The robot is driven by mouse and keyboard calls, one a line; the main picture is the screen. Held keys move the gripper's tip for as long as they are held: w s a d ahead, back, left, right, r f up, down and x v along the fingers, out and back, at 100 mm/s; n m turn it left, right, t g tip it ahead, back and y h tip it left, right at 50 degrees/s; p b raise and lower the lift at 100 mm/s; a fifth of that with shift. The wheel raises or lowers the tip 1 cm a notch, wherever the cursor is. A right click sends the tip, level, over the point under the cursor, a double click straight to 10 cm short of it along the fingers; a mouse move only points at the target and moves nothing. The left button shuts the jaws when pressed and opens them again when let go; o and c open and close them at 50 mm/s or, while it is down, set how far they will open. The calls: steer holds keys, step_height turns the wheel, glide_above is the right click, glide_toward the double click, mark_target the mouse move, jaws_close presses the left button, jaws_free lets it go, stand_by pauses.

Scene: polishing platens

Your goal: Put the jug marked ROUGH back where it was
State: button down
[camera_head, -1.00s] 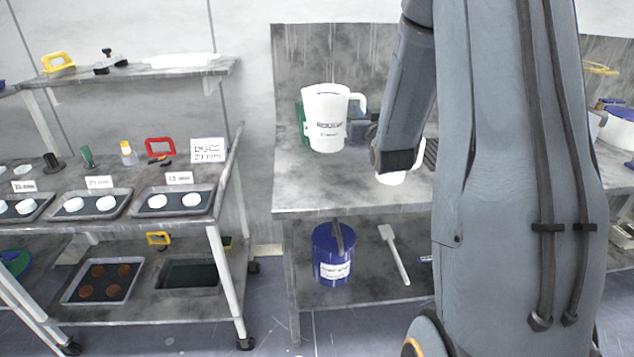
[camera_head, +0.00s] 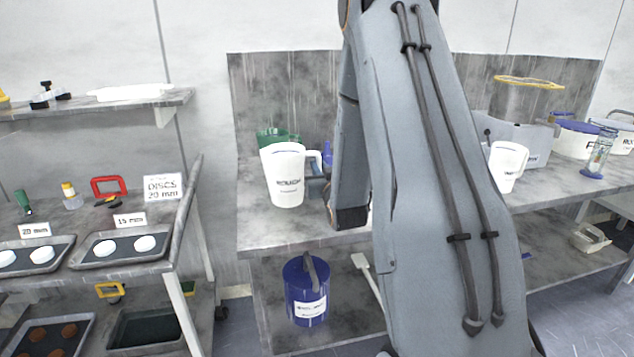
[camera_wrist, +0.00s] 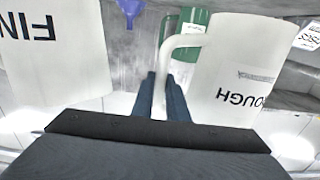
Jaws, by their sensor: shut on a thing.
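The white jug marked ROUGH (camera_head: 284,178) is upright over the left part of the grey bench, its handle to the right. I cannot tell whether its base touches the bench top. In the wrist view the same jug (camera_wrist: 235,70) appears upside down at the right. My gripper (camera_wrist: 160,88) is shut on its handle, with dark fingers on both sides of it. In the head view my arm mostly hides the gripper. A second white jug (camera_wrist: 45,55), lettered FIN with the rest cut off, stands at the left of the wrist view.
A green container (camera_head: 277,136) stands close behind the jug, with a blue funnel-like thing (camera_wrist: 130,8) nearby. Another white jug (camera_head: 507,165) is right of my arm. A blue bucket (camera_head: 305,292) is on the lower shelf. A cart with trays of discs (camera_head: 120,247) stands left.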

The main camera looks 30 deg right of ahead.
steer(key=shift+f+p, duration=0.35)
steer(key=shift+f, duration=1.8)
steer(key=shift+f, duration=0.15)
steer(key=c, duration=1.7)
jaws_free()
steer(key=shift+c, duration=0.2)
steer(key=b+v, duration=0.2)
steer(key=v, duration=1)
steer(key=shift+r, duration=0.2)
